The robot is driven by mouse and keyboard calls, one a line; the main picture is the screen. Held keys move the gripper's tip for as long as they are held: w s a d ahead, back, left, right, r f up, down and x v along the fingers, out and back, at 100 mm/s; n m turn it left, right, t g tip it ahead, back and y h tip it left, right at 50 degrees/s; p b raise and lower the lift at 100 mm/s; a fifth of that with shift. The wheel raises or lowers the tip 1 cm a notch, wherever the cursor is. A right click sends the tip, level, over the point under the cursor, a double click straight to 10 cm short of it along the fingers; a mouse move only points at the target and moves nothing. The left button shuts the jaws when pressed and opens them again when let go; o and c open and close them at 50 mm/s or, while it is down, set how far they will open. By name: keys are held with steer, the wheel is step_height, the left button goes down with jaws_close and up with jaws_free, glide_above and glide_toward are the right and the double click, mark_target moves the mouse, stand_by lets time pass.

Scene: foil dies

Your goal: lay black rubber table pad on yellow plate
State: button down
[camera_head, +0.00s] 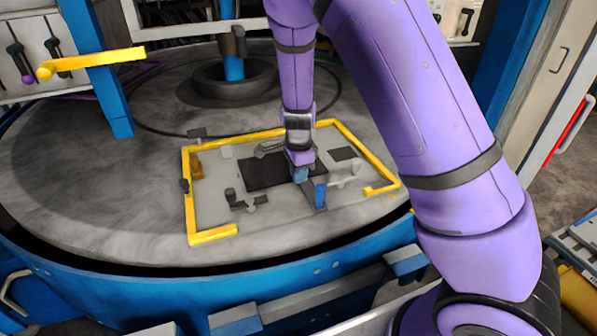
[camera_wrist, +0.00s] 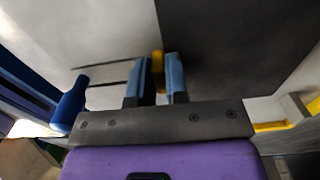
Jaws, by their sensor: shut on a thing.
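The black rubber table pad (camera_head: 268,174) looks like a flat dark rectangle inside a yellow-edged area on the round table. It fills the upper right of the wrist view (camera_wrist: 235,45). The yellow plate is not clear to me; the yellow strips (camera_head: 188,200) frame a light grey surface. My gripper (camera_head: 300,175) points down at the pad's right front part. In the wrist view its blue fingers (camera_wrist: 158,82) are shut on a small yellow piece (camera_wrist: 158,62) at the pad's edge. I cannot tell if this piece belongs to the pad, or if the pad is raised.
Several small clamps and blocks lie around the pad, including a smaller dark rectangle (camera_head: 343,153) and an ochre block (camera_head: 196,165). A blue post (camera_head: 108,80) with a yellow bar (camera_head: 95,61) stands at the back left. The round grey table (camera_head: 85,190) is bare at the left.

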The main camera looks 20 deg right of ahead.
steer(key=shift+f, duration=0.1)
steer(key=c, duration=1.1)
jaws_free()
steer(key=shift+o, duration=0.2)
step_height(320, 180, up, 10)
steer(key=s+d+r+n+t+y, duration=0.1)
steer(key=s+d+r+n, duration=0.1)
steer(key=s+r+n, duration=0.45)
steer(key=s+d+r+n+t+y, duration=0.1)
steer(key=s+d+r+n, duration=0.2)
steer(key=s+r, duration=0.55)
steer(key=s+d+r+n+t+h, duration=0.1)
steer(key=s+r+n, duration=0.2)
steer(key=s, duration=0.4)
steer(key=s+d+r+n+t+h, duration=0.1)
steer(key=s+r+n+t, duration=0.1)
steer(key=s+r+n, duration=0.2)
steer(key=s+n, duration=0.1)
steer(key=s, duration=0.2)
steer(key=shift+s, duration=0.2)
